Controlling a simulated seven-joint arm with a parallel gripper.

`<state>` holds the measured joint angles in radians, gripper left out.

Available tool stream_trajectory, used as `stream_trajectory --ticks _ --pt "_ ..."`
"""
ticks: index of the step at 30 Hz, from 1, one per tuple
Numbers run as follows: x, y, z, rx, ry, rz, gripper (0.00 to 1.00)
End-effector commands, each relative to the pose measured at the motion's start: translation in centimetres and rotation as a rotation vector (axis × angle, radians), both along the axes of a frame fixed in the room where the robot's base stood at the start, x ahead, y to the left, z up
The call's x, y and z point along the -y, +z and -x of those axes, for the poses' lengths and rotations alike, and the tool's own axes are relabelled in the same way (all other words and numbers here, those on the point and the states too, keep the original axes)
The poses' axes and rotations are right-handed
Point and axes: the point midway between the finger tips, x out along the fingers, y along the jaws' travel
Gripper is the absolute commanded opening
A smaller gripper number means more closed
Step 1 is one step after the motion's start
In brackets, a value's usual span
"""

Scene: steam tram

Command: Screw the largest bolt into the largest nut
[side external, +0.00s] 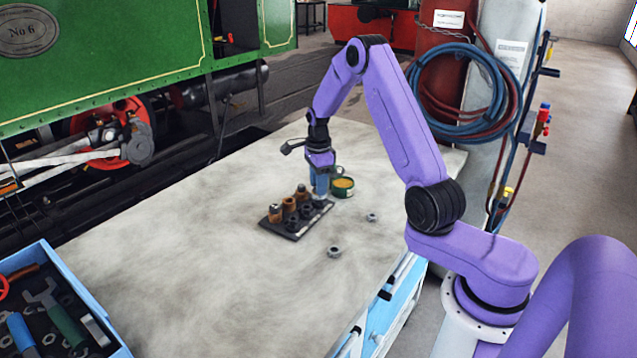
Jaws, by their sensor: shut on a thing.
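A dark tray (277,228) lies on the pale worktop. A row of rusty brown upright pieces, which look like bolts (275,213), stands along it, with dark nut-like pieces (292,225) in front. My gripper (320,196) points straight down at the tray's right end. It is shut on a piece there that is mostly hidden by the fingers; it looks like a bolt. I cannot tell whether it is lifted clear of the tray. Two loose grey nuts lie on the worktop: a larger-looking one (334,252) in front of the tray and another (372,217) to the right.
A green tin (343,187) with yellowish contents stands just right of my gripper. A blue toolbox (75,275) with tools is at the lower left. The worktop (190,240) is clear left of the tray. The green steam tram stands behind; hoses and cylinders are at the right.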

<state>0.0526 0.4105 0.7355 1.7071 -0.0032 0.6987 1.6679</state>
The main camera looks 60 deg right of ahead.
Motion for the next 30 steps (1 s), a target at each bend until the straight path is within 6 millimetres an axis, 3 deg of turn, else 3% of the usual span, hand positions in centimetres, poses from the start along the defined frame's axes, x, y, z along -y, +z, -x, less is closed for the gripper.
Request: stream_trajectory --ticks 5,11,12,14,15,20,22,30 --pt "0.03 0.01 0.01 0.000 -0.018 0.000 0.01" --pt "0.06 -0.01 0.00 0.000 -0.186 0.000 0.02" --pt "0.08 -0.01 0.01 0.000 -0.199 0.000 0.43" --pt "0.08 -0.01 0.01 0.000 -0.195 0.000 0.63" --pt "0.08 -0.01 0.01 0.000 -0.194 0.000 0.66" --pt "0.04 -0.02 0.00 0.000 -0.191 0.000 0.66" --pt "0.03 -0.04 0.01 0.000 -0.190 0.000 0.75" --pt "0.02 -0.01 -0.01 0.000 -0.189 0.000 0.75"
